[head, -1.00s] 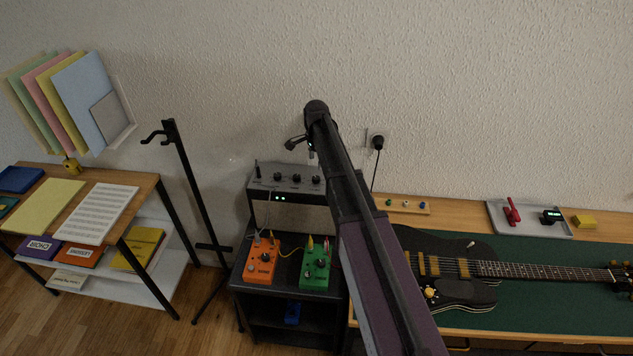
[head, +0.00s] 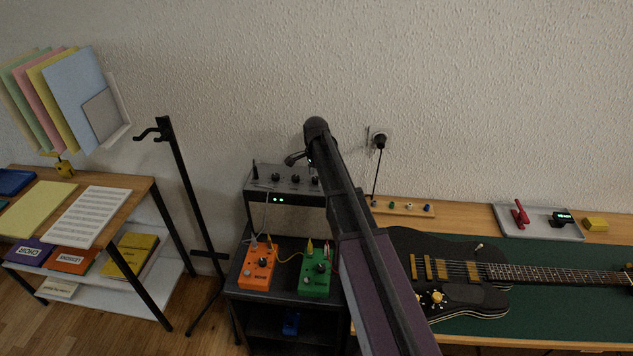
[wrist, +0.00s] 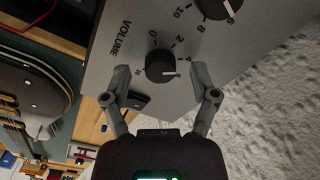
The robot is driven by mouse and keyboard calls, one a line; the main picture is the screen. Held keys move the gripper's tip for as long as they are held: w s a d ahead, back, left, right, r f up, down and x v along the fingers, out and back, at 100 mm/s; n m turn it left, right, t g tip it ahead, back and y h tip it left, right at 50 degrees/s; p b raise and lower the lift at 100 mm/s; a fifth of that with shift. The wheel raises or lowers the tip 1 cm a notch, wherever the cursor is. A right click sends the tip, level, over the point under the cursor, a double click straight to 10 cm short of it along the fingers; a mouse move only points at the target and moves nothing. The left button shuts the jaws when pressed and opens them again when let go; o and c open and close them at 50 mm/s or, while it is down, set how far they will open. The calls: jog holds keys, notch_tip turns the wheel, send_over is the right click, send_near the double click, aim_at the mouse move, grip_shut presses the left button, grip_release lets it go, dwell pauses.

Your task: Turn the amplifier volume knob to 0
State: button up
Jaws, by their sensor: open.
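The amplifier (head: 260,184) is a grey box with a row of black knobs, standing behind the pedals. In the wrist view its panel (wrist: 110,65) shows the black volume knob (wrist: 158,62) beside the word VOLUME. In the head view my arm hides the gripper's fingers and the right end of the amplifier.
Another knob (wrist: 220,5) sits close by on the panel. An orange pedal (head: 257,268) and a green pedal (head: 315,275) with cables stand in front of the amplifier. A black stand (head: 185,200) is to the left, a guitar (head: 450,272) to the right.

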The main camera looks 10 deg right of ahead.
jog(key=shift+f, duration=0.15)
grip_shut()
dwell(0.4)
jog(key=shift+n, duration=0.4)
jog(key=n, duration=0.4)
jog(key=shift+s, duration=0.1)
jog(key=n, duration=0.4)
jog(key=shift+n, duration=0.4)
jog(key=n, duration=1)
jog(key=shift+n, duration=0.3)
